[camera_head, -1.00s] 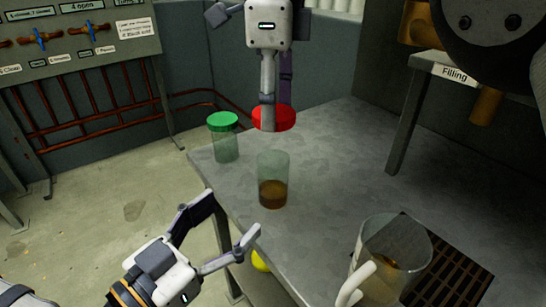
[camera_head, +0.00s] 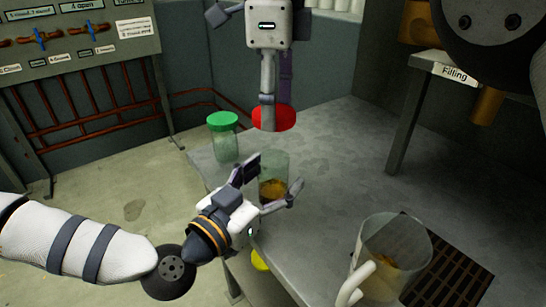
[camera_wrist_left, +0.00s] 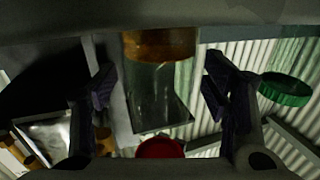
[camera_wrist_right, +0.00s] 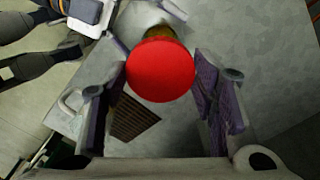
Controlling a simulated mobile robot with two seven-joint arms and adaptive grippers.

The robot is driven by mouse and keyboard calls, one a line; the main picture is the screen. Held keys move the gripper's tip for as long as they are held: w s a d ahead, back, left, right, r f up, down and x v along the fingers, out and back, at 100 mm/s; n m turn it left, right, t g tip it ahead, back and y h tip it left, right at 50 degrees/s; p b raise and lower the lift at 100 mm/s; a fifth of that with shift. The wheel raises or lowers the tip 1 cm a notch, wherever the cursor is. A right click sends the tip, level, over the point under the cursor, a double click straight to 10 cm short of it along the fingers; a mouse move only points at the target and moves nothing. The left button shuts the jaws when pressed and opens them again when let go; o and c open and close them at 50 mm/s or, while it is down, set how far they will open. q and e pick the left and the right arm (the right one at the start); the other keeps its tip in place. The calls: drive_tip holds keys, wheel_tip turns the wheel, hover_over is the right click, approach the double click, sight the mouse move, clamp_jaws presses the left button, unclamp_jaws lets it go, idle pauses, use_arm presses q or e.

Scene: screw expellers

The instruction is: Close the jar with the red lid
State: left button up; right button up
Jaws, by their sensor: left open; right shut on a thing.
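The open glass jar (camera_head: 274,162) holds a brown liquid and stands upright near the left edge of the metal table. My left gripper (camera_head: 273,178) is open, with its fingers on either side of the jar. In the left wrist view the jar (camera_wrist_left: 158,90) shows between the spread fingers, with gaps on both sides. My right gripper (camera_head: 268,108) points down and is shut on the red lid (camera_head: 284,117), above and beyond the jar. In the right wrist view the red lid (camera_wrist_right: 160,70) sits between the fingertips and hides part of the jar.
A jar with a green lid (camera_head: 223,138) stands at the table's far left corner. A glass pitcher (camera_head: 398,255) with a white handle stands at the front right, by a dark grate (camera_head: 462,268). The middle of the metal table (camera_head: 345,165) is clear.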

use_arm(q)
clamp_jaws()
use_arm(e)
drive_tip(key=shift+f, duration=2.5)
drive_tip(key=shift+f, duration=0.1)
drive_tip(key=shift+f, duration=0.8)
drive_tip(key=shift+f, duration=0.55)
